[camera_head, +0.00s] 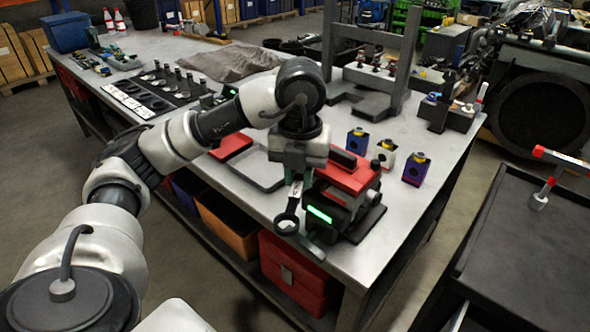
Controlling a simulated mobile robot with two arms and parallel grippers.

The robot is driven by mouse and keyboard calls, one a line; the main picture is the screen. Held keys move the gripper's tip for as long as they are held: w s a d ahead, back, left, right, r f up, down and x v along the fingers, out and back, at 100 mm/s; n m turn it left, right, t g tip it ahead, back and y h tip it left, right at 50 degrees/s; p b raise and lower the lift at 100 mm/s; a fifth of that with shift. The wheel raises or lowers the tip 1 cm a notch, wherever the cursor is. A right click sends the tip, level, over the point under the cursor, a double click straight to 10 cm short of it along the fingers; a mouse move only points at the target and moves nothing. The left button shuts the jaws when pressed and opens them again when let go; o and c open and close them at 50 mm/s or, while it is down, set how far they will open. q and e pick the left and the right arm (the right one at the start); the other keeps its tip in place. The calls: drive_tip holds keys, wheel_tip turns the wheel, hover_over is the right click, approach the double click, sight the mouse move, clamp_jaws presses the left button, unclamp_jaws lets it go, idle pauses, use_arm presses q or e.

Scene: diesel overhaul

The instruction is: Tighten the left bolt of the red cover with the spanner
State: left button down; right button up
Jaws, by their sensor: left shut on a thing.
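The red cover (347,177) sits on a dark unit with a lit green display, near the front right edge of the workbench. My left gripper (296,178) points down just left of the red cover and is shut on the spanner (294,200). The spanner hangs downward, its dark ring end (287,224) beside the green display and low by the bench edge. I cannot tell whether the ring touches anything. The left bolt cannot be made out; my gripper covers part of that side. My right gripper is not in view.
A grey press frame (398,75) stands behind. A flat grey tray (248,170) lies left of my gripper. A black cart (530,250) is at the right, with floor between it and the workbench (440,150).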

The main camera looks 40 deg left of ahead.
use_arm(q)
drive_tip(key=w+d+n, duration=0.1)
drive_tip(key=d+n, duration=0.1)
drive_tip(key=shift+w+d+n+p, duration=0.15)
drive_tip(key=shift+n+p, duration=0.15)
drive_tip(key=shift+p, duration=0.1)
drive_tip(key=w+d+n, duration=0.1)
drive_tip(key=w+d+n+p, duration=0.1)
drive_tip(key=n, duration=0.1)
drive_tip(key=shift+n, duration=0.3)
